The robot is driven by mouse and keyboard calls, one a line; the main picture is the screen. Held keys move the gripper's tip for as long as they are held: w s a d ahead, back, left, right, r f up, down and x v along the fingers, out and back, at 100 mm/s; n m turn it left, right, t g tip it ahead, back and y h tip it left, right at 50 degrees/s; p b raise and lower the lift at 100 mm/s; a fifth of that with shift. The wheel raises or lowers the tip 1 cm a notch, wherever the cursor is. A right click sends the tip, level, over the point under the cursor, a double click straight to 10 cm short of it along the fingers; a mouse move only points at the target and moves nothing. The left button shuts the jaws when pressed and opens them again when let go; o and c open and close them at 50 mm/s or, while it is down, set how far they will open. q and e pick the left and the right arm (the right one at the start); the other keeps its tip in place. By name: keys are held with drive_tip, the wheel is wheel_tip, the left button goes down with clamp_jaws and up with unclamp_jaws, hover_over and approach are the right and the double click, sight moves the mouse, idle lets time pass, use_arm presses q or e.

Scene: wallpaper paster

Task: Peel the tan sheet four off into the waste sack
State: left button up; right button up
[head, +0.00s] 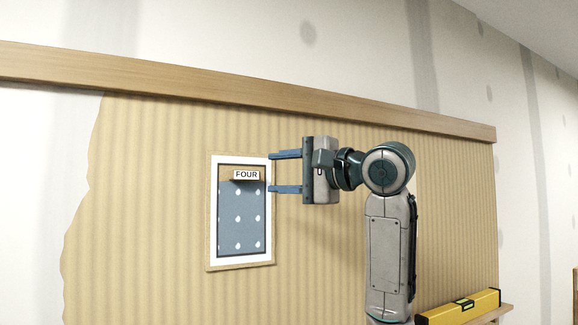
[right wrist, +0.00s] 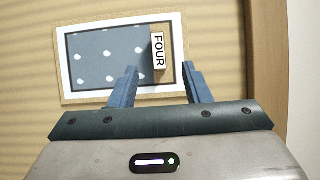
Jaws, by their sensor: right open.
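A card marked FOUR (head: 246,175) stands out near the top of a framed panel on the wall. The panel has a tan edge (head: 240,267), a white border (head: 213,220) and a blue-grey middle with pale drops (head: 240,215). A tan strip shows around the card. My right gripper (head: 270,172) is open and empty, its fingers pointing left at the panel's right edge. In the right wrist view the card (right wrist: 158,51) lies ahead, roughly between the open fingertips (right wrist: 159,70). I cannot tell whether they touch anything. My left gripper and the waste sack are not in view.
Ribbed tan wall covering (head: 150,190) with a ragged left edge surrounds the panel. A wooden rail (head: 250,90) runs above it. A yellow spirit level (head: 460,307) rests on a wooden ledge (head: 490,316) at lower right. The wall left of the panel is clear.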

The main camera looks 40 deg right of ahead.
sight(245, 175)
drive_tip(key=p+x, duration=0.2)
drive_tip(key=x, duration=0.4)
drive_tip(key=shift+a+r, duration=0.1)
drive_tip(key=shift+a, duration=0.05)
drive_tip(key=shift+p+x, duration=0.85)
drive_tip(key=shift+x, duration=0.3)
drive_tip(key=shift+w, duration=0.1)
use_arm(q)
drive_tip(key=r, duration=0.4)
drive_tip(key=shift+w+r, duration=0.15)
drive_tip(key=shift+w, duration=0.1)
use_arm(e)
clamp_jaws()
